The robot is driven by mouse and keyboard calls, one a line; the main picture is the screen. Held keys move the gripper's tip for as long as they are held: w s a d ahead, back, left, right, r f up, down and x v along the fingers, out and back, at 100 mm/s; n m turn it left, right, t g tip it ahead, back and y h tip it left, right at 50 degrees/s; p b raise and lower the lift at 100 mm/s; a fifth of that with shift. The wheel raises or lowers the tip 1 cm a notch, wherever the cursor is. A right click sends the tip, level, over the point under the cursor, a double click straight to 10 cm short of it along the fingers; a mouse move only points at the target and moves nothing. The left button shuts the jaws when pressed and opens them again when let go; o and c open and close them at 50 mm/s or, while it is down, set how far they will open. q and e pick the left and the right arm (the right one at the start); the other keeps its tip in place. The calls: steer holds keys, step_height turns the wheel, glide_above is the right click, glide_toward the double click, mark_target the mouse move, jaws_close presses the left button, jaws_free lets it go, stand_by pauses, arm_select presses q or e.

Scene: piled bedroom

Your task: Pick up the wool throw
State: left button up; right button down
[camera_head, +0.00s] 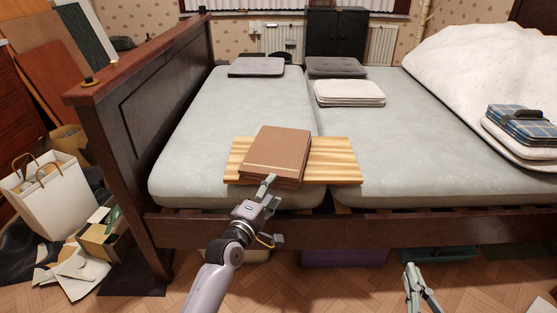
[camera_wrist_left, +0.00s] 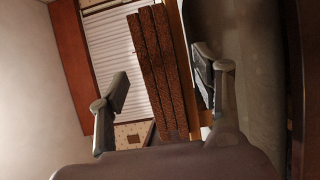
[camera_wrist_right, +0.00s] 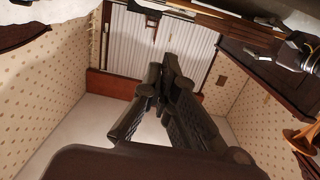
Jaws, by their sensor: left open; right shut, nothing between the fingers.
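A brown folded cloth stack (camera_head: 277,152), which looks like the wool throw, lies flat on a striped wooden board (camera_head: 345,162) at the front of the bed. Its layered, coarse edge (camera_wrist_left: 160,75) shows between the fingers in the left wrist view. My left gripper (camera_head: 274,209) is open at the stack's near edge, with one finger close to that edge in the head view; I cannot tell whether it touches. The other finger is lower, in front of the bed. My right gripper (camera_head: 409,272) is shut and empty, low in front of the bed; its fingers (camera_wrist_right: 165,95) meet in the right wrist view.
A blue plaid folded cloth (camera_head: 522,124) with a dark object on top lies on the white bedding at right. White folded cloths (camera_head: 349,93) and grey cushions (camera_head: 256,67) lie farther back. The dark bed rail (camera_head: 350,228) and footboard (camera_head: 150,90) border the mattress. Bags clutter the left floor.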

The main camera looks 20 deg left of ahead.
mark_target(276, 181)
arm_select(q)
steer(key=w, duration=0.3)
steer(key=shift+d+r+b, duration=0.1)
steer(key=shift+d+b, duration=0.05)
steer(key=shift+b, duration=0.25)
steer(key=shift+w, duration=0.3)
arm_select(e)
steer(key=r+t, duration=0.2)
steer(key=r, duration=0.1)
steer(key=r+t+y, duration=0.1)
steer(key=r, duration=0.1)
steer(key=shift+a+r, duration=0.2)
steer(key=shift+a, duration=0.15)
arm_select(q)
steer(key=shift+c, duration=0.3)
jaws_close()
steer(key=shift+r, duration=0.15)
